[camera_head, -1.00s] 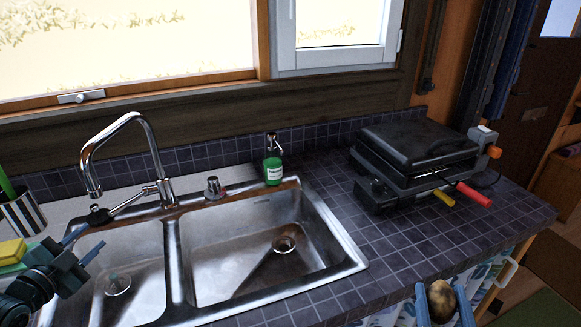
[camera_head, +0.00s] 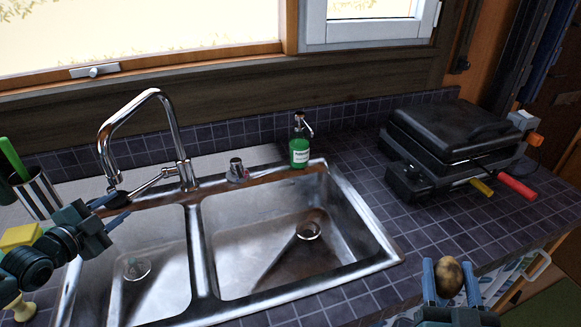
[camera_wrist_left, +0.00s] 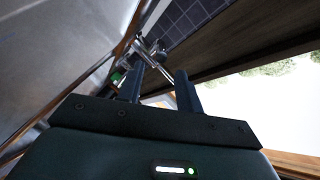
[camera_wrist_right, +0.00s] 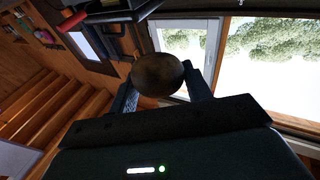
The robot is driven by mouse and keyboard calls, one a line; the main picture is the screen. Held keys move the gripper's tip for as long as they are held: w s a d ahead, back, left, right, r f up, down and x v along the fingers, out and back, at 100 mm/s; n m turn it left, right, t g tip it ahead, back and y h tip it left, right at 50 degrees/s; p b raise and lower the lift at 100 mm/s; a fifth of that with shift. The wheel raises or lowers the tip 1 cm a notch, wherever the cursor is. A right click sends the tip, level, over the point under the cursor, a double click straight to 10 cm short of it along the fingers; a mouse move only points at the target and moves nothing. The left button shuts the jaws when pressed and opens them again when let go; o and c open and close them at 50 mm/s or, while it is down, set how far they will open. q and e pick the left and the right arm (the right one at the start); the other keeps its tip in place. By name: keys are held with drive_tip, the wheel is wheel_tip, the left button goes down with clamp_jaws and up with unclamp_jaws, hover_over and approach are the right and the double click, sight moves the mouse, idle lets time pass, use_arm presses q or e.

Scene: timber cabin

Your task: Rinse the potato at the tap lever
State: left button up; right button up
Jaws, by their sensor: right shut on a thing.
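The chrome tap (camera_head: 165,125) stands behind the double sink (camera_head: 205,270), its spout over the left basin. Its lever (camera_head: 150,186) slants down to the left and ends in a dark tip. My left gripper (camera_head: 122,208) is open and empty, close by the lever's tip; I cannot tell whether they touch. The left wrist view shows its two fingers (camera_wrist_left: 158,88) apart, with the tap (camera_wrist_left: 150,50) beyond. My right gripper (camera_head: 449,290) is shut on the brown potato (camera_head: 448,272), in front of the counter, right of the sink. The potato (camera_wrist_right: 158,74) also shows between the fingers in the right wrist view.
A green soap bottle (camera_head: 299,150) stands behind the right basin. A black grill (camera_head: 450,145) with red and yellow handles stands on the tiled counter to the right. A metal cup (camera_head: 38,195) and a yellow sponge (camera_head: 20,237) are at the far left. Both basins look empty.

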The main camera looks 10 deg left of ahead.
sight(138, 192)
use_arm(q)
drive_tip(key=shift+b+x, duration=0.65)
drive_tip(key=shift+x, duration=3.4)
drive_tip(key=shift+f, duration=0.1)
drive_tip(key=shift+c, duration=0.4)
clamp_jaws()
